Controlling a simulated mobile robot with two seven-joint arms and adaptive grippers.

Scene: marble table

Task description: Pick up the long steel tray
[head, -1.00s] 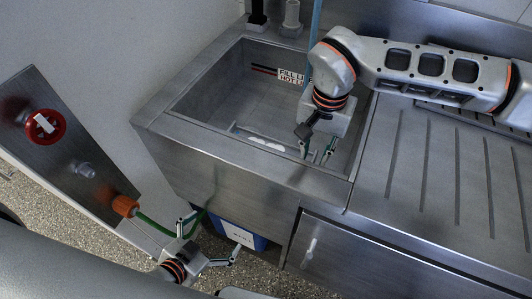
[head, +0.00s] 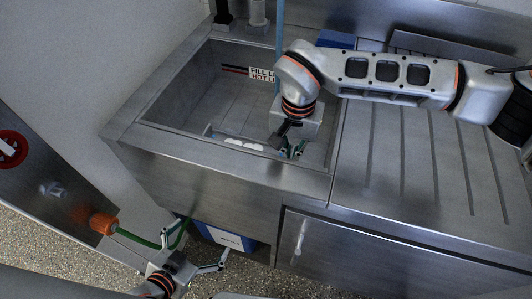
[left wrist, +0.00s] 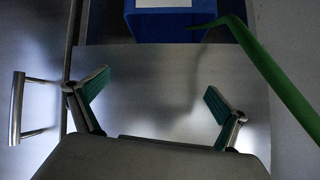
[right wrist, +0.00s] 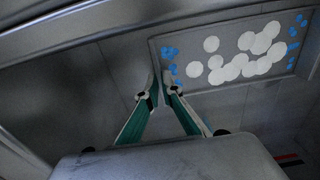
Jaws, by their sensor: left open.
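A steel tray (right wrist: 226,32) with white round pieces and small blue pieces shows in the right wrist view. In the head view it lies in the sink (head: 150,100), along the front wall; its left end (head: 209,131) shows. My right gripper (right wrist: 160,90) is at the tray's near end, fingertips close together with the end wall between them. The head view also shows it (head: 294,153), down inside the sink. My left gripper (left wrist: 157,83) is open and empty, low in front of the sink cabinet; in the head view it is at the bottom (head: 205,244).
A blue container (head: 226,238) stands under the sink; it shows at the top of the left wrist view (left wrist: 170,25). A green hose (left wrist: 262,65) passes close to my left gripper. A ribbed drainboard (head: 430,160) lies to the right, mostly clear.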

